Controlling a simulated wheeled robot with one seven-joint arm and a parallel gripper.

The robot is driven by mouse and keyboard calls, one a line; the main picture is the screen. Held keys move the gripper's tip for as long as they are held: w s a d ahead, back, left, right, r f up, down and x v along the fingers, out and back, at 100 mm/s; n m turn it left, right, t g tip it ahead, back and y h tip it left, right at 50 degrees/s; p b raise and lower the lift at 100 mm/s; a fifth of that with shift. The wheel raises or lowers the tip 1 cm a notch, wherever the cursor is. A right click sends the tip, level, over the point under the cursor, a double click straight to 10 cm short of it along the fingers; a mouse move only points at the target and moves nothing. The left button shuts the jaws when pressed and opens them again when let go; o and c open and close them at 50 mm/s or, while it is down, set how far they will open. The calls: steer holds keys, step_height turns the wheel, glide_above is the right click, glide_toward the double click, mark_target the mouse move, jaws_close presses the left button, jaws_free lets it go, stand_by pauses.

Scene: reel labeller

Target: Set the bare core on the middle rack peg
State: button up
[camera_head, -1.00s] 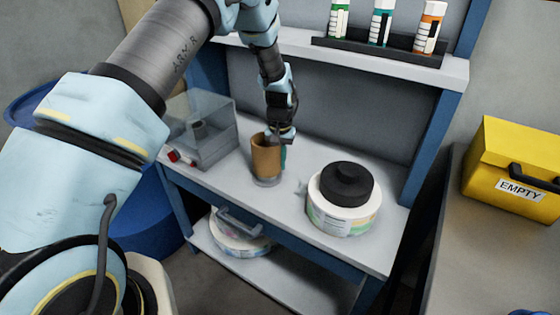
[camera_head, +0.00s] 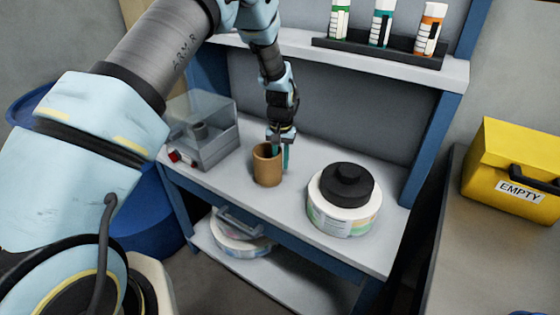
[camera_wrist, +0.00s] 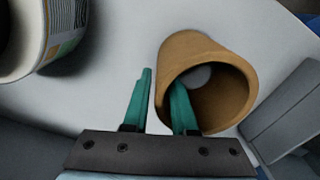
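The bare core (camera_head: 267,168), a brown cardboard tube, stands upright on the grey bench top, left of the middle. In the wrist view the core (camera_wrist: 183,55) shows its open mouth, with a pale round patch inside; I cannot tell whether that is bench top or something else. My gripper (camera_head: 281,158) is above and beside it. Its teal fingers are apart in the wrist view (camera_wrist: 162,90), one inside the mouth and one outside the wall, with a gap between outer finger and wall. I see no rack peg I can identify.
A white labelled reel (camera_head: 335,219) with a black hub (camera_head: 347,184) stands right of the core. A clear-covered machine (camera_head: 212,142) is on the left. Bottles stand in a dark rack (camera_head: 375,53) on the upper shelf. A yellow bin (camera_head: 503,180) is at far right.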

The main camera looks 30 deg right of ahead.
steer(key=shift+w+a, duration=0.2)
stand_by(0.3)
step_height(320, 180, up, 11)
steer(key=b, duration=0.2)
steer(key=shift+b, duration=0.3)
steer(key=shift+w+a, duration=0.1)
